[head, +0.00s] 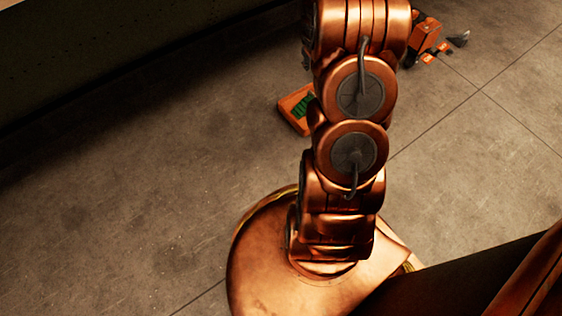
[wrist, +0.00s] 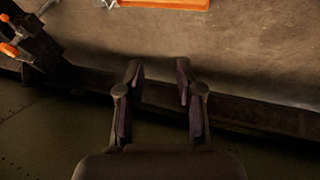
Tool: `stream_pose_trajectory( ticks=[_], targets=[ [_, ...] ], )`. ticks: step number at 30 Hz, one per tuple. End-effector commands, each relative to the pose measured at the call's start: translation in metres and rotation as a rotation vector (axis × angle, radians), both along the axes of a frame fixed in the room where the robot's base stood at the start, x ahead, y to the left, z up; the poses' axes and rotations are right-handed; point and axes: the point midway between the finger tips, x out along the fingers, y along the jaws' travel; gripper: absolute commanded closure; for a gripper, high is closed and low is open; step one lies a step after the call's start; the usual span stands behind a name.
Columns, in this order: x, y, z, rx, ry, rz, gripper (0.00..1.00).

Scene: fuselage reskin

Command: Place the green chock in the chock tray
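An orange tray (head: 289,112) lies on the floor just left of my arm in the head view. A green piece, which looks like the green chock (head: 303,106), shows within its outline and seems to lie in it; my arm hides part of both. In the wrist view, my gripper (wrist: 158,72) is open, with nothing between its two dark fingers. An orange edge (wrist: 165,4), probably the tray's, shows at the top of that view, apart from the fingertips. No green shows there. My gripper is hidden in the head view.
Orange boxes (head: 426,36) and small loose parts lie on the floor at the upper right. A dark panel wall (head: 100,50) runs along the upper left. A dark object with an orange handle (wrist: 10,48) is at the wrist view's left. The left floor is clear.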

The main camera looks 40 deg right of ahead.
Motion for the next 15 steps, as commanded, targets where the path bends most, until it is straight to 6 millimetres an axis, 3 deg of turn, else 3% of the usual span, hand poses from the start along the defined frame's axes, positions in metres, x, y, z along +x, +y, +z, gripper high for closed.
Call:
stream_pose_trajectory(
  ticks=[1,8,15],
  targets=[
    [-0.002,0.014,0.015,-0.004,0.021,-0.004,0.64],
    [-0.034,0.081,0.061,0.019,0.138,-0.047,0.64],
    [-0.086,0.159,0.100,0.072,0.264,-0.072,0.64]
  ],
)
